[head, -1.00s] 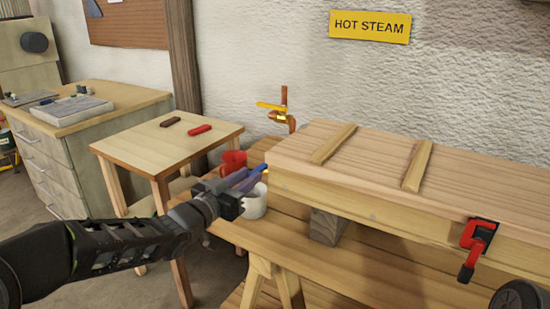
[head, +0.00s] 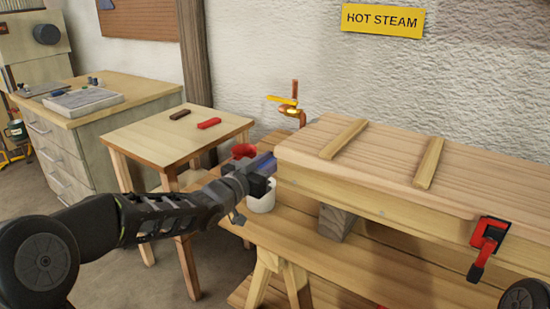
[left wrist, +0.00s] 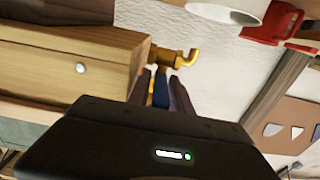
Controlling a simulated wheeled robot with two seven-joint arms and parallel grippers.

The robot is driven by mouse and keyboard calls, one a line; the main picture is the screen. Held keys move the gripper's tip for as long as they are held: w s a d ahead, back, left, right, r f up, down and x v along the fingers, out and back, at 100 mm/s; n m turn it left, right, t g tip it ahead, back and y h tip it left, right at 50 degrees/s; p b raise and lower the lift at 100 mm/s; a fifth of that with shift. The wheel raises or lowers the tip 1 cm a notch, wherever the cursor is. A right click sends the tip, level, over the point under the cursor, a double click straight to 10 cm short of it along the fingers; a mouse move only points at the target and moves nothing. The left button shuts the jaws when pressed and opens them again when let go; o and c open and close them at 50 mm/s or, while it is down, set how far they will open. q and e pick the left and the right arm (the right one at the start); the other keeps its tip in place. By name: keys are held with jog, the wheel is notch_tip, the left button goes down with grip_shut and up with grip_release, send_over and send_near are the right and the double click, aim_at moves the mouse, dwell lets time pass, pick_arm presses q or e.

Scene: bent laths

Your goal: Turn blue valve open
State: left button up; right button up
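The blue valve handle (left wrist: 160,90) shows in the left wrist view between the fingers of my left gripper (left wrist: 160,84). Brass pipework (left wrist: 177,57) lies just beyond the fingertips. In the head view my left gripper (head: 264,165) is at the left end of the wooden bench, above a white cup, and its fingers mostly cover the blue handle. The fingers lie on both sides of the handle, but I cannot tell whether they press on it. My right gripper is out of view.
A yellow lever (head: 282,100) sits on a copper pipe by the wall, under a HOT STEAM sign (head: 383,20). The white cup (head: 262,200) and a red can (head: 243,151) stand close to the gripper. A red clamp (head: 488,240) grips the bench's front edge.

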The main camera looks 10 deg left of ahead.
pick_arm(q)
jog(key=shift+x, duration=0.8)
jog(key=shift+c, duration=0.5)
grip_shut()
dwell(0.4)
